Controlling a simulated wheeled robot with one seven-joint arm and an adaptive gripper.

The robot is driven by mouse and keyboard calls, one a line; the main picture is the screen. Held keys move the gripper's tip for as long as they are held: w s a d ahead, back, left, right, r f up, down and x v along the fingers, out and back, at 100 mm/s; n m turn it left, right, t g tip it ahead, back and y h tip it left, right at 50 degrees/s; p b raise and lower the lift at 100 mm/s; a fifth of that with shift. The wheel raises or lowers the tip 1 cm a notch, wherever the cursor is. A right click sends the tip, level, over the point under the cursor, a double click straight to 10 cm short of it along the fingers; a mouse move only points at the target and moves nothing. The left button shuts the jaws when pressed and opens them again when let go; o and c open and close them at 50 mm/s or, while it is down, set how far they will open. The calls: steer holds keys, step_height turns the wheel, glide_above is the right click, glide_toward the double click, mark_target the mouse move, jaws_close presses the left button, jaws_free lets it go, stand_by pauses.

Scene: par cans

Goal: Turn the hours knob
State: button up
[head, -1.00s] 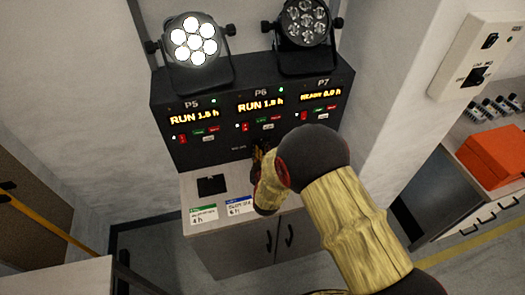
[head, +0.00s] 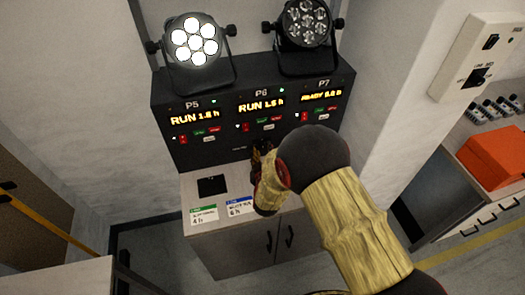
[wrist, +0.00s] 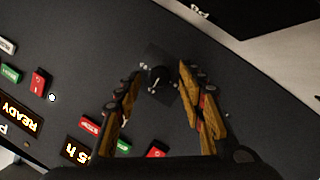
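The hours knob (wrist: 160,79) is a small dark knob on a square dark plate on the black panel. In the wrist view it lies between the tips of my gripper (wrist: 160,70). The two yellow-and-black fingers are apart, one on each side of the knob, with gaps showing. I cannot tell how far the tips are from the panel. In the head view my gripper (head: 262,150) is at the lower edge of the black control box (head: 205,153), below the P6 section, and hides the knob.
The box has three sections with orange displays and small coloured buttons; P5 and P6 show RUN, P7 shows READY. Two lamps (head: 195,42) stand on top, the left lit. Labelled cards (head: 203,215) lie on the cabinet top in front. A wall is close on the right.

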steer(key=v, duration=1.2)
